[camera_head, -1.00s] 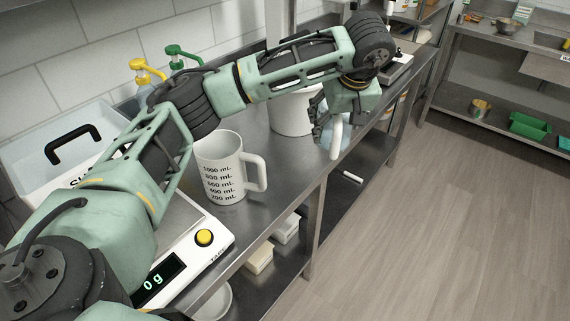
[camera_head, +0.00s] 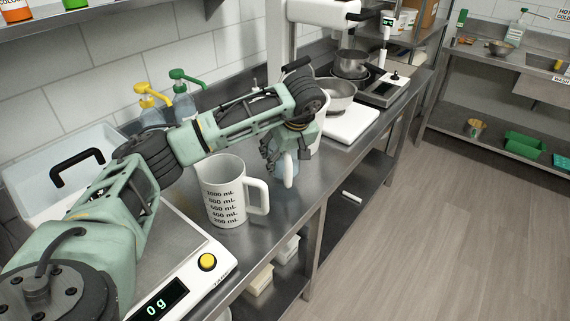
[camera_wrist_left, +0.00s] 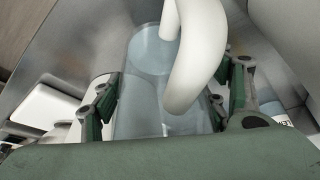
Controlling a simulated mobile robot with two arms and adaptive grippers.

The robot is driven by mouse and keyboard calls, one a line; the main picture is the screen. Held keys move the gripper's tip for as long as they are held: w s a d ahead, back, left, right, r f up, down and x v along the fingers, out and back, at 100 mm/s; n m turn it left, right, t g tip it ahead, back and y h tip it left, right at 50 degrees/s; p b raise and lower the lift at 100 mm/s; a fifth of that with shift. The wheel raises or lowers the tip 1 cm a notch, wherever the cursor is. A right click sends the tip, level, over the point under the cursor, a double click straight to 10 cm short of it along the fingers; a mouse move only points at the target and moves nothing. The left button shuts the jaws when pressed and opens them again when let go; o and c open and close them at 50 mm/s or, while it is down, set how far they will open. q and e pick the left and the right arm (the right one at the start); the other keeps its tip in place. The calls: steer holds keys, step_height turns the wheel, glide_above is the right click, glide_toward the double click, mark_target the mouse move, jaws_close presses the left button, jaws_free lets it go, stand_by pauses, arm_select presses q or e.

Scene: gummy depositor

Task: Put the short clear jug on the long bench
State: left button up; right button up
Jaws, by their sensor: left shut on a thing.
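The short clear jug (camera_head: 284,182) has a see-through bluish body and a white handle. My left gripper (camera_head: 275,152) is shut on it from above and holds it upright over the front part of the long steel bench (camera_head: 283,208). In the left wrist view the jug (camera_wrist_left: 148,62) sits between the two green-padded fingers (camera_wrist_left: 168,98), its white handle curving toward the camera. I cannot tell whether its base touches the bench. My right gripper is out of view.
A white measuring jug (camera_head: 222,190) with black marks stands left of the held jug. A scale (camera_head: 180,286) reading 0 g is nearer. A white container (camera_head: 323,105) stands behind the gripper, with a white board (camera_head: 352,124) to its right. Bare bench top lies along the front edge.

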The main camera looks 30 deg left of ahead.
arm_select(q)
step_height(320, 180, down, 3)
steer(key=shift+f+p, duration=0.2)
steer(key=shift+p, duration=0.4)
steer(key=shift+f, duration=0.25)
steer(key=shift+f, duration=0.2)
steer(key=o, duration=2)
steer(key=shift+o, duration=0.2)
steer(key=shift+r, duration=0.1)
